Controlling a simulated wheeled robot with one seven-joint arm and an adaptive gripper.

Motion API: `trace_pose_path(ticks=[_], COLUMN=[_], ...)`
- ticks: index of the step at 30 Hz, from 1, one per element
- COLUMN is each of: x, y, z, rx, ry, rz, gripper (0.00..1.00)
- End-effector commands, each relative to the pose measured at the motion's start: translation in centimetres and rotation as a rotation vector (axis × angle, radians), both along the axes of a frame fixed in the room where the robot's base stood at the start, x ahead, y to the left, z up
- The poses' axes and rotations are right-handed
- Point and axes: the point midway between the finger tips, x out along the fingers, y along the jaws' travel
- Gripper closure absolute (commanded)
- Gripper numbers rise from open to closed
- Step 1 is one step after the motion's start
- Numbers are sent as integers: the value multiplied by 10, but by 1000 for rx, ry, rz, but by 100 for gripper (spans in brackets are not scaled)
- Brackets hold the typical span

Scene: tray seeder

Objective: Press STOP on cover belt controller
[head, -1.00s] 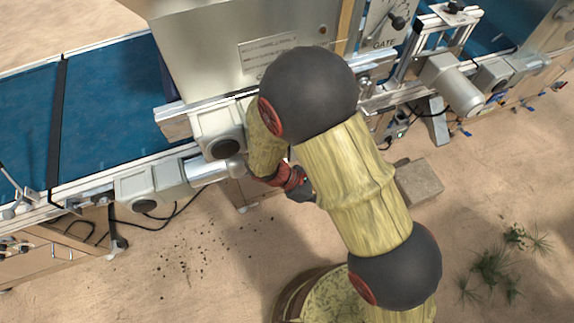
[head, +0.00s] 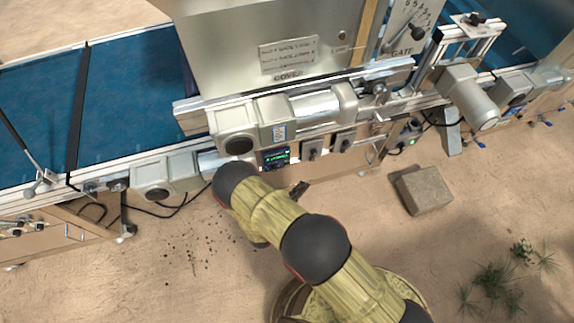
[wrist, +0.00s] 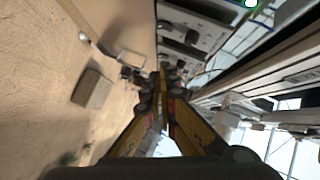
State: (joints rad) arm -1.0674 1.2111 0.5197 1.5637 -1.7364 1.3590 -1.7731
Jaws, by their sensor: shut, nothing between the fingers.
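A small dark controller with a lit green and blue display (head: 275,158) is mounted on the machine's front rail, below the hopper plate marked COVER (head: 288,77). Its STOP button cannot be made out. Two grey switch boxes with dark knobs, a left one (head: 312,149) and a right one (head: 343,142), sit just right of it. My gripper (head: 300,187) is shut and empty, in front of and below these boxes, apart from them in the head view. In the wrist view its closed fingers (wrist: 164,90) point along a grey panel with dark knobs (wrist: 185,35).
A blue belt (head: 130,100) runs left. Grey motor housings (head: 165,172) stick out along the rail. A cable (head: 165,212) hangs below. A brown block (head: 423,190) lies on the floor at right, where there is free room.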

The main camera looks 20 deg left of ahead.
Motion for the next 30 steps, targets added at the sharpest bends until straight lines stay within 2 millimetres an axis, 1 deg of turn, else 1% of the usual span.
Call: trace_pose_path(ticks=[1, 3, 8, 17, 22, 26, 30], x=[-4, -7, -10, -10, -7, 2, 19], y=[6, 13, 22, 23, 25, 30, 40], z=[-10, -21, -32, -33, -33, -33, -33], rx=[-55, -114, -182, -190, -189, -187, -186], ry=[18, 35, 50, 52, 51, 52, 51], rz=[57, 118, 190, 196, 194, 193, 192], gripper=[100, 100, 100, 100, 100, 100, 100])
